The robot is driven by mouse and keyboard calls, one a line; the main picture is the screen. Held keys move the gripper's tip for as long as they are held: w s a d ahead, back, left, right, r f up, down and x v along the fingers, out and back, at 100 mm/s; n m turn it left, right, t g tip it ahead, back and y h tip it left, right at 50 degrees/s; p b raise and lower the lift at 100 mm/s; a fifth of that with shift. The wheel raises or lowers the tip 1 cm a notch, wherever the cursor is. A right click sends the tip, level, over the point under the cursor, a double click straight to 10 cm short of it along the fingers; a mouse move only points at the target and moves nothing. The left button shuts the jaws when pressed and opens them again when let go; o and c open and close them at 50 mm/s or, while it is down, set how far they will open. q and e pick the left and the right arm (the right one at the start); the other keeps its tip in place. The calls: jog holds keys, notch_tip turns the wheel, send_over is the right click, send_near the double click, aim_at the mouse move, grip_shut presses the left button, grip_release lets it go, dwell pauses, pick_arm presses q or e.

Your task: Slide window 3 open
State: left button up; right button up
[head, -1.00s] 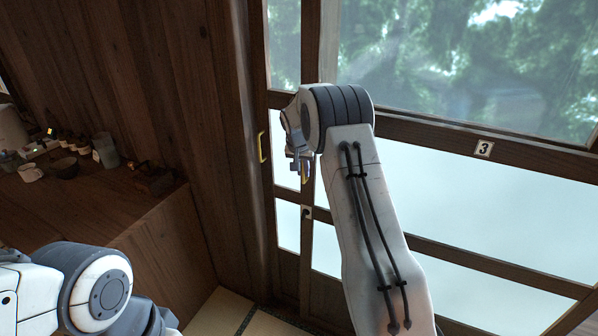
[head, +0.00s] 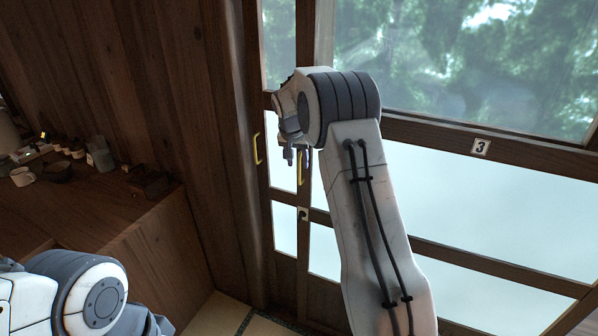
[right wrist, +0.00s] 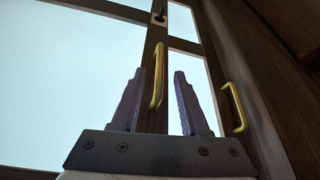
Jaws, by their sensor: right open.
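Window 3 is a dark wood-framed sash with a number plate "3" (head: 480,147) on its middle rail, clear glass above and pale panes below. A yellow vertical handle (head: 300,175) is on an upright just below my right gripper in the head view. In the right wrist view this handle (right wrist: 157,75) shows between the two fingers. My right gripper (head: 298,160) is open, its fingers (right wrist: 159,72) on either side of the handle in the picture. I cannot tell whether they touch it. My left gripper is out of view.
A second yellow handle (head: 257,149) is on the frame further left, also in the right wrist view (right wrist: 234,106). A wooden counter (head: 100,225) with cups and small containers stands at left. My left arm is at lower left. Tatami (head: 225,318) shows at the bottom.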

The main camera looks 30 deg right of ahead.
jog(key=shift+b+v, duration=0.3)
jog(key=shift+v, duration=2.2)
jog(key=s+a+n+g+y, duration=0.15)
jog(key=s+a+n, duration=0.25)
jog(key=s+a, duration=0.7)
jog(key=s+a+n+t+y, duration=0.15)
jog(key=s+a+n, duration=0.35)
jog(key=a, duration=0.9)
jog(key=s+a+f+n+g, duration=0.1)
jog(key=s+n, duration=0.1)
jog(key=s, duration=0.6)
jog(key=s+a+f+n+g, duration=0.1)
jog(key=s+a+f+n, duration=0.1)
jog(key=s, duration=0.6)
jog(key=s+a+f+n+g+y, duration=0.1)
jog(key=s+f+n, duration=0.1)
jog(key=s, duration=0.7)
jog(key=shift+a+n, duration=0.2)
jog(key=shift+n, duration=0.1)
jog(key=shift+s, duration=0.15)
